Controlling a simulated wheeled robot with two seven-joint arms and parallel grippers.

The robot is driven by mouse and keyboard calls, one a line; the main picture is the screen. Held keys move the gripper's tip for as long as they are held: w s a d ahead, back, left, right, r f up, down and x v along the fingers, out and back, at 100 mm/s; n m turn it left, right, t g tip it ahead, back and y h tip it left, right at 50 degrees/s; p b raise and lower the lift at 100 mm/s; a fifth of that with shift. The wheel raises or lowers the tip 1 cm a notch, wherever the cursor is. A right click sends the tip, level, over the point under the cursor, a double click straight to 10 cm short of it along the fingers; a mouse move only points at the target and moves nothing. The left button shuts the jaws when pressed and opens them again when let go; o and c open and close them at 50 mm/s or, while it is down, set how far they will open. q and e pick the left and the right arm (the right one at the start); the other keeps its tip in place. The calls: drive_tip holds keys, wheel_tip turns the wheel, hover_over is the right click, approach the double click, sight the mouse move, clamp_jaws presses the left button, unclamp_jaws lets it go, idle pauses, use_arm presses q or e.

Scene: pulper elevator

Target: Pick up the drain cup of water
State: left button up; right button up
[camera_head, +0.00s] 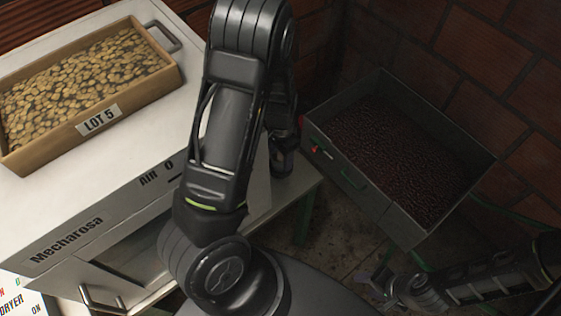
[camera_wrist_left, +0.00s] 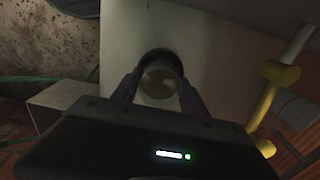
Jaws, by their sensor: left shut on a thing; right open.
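The drain cup (camera_wrist_left: 159,84) shows in the left wrist view as a round, clear-looking cup with a yellowish tint, seen from above. It sits between the two fingers of my left gripper (camera_wrist_left: 160,92), which are shut on it. A dark round opening or shadow lies just beyond the cup, against a pale surface. In the head view my left arm covers much of the middle, and I cannot make out the cup there. My right gripper (camera_head: 374,290) is open and empty at the lower right, over the floor.
A metal bin (camera_head: 350,190) of dark red cherries stands at the right by the brick wall. A yellow valve (camera_wrist_left: 268,100) is right of the cup.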

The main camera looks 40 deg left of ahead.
use_arm(q)
drive_tip(key=c, duration=0.4)
drive_tip(key=shift+r, duration=0.2)
wheel_tip(320, 180, up, 28)
drive_tip(key=shift+f, duration=0.15)
idle(0.4)
idle(0.5)
